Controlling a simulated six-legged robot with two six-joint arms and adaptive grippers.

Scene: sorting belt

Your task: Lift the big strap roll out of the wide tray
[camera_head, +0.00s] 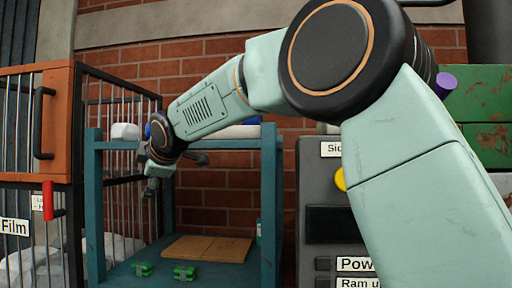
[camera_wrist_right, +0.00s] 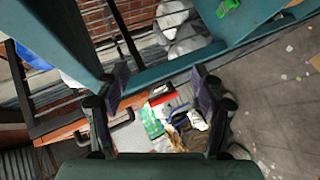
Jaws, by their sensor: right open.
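I cannot make out a big strap roll or a wide tray for certain in either view. My right gripper (camera_head: 155,178) hangs at the left front of the teal rack (camera_head: 95,220), beside the barred cage. In the right wrist view its two fingers (camera_wrist_right: 161,82) are spread, with nothing held between them. Blue and white items on the rack top are partly hidden by my right arm. My left gripper is out of view.
A barred cage with an orange-brown frame (camera_head: 57,125) and black handle (camera_head: 43,122) stands left. A flat brown cardboard piece (camera_head: 207,248) lies on the lower shelf. A grey control panel (camera_head: 318,190) stands right. Mixed litter (camera_wrist_right: 172,115) shows below the fingers in the wrist view.

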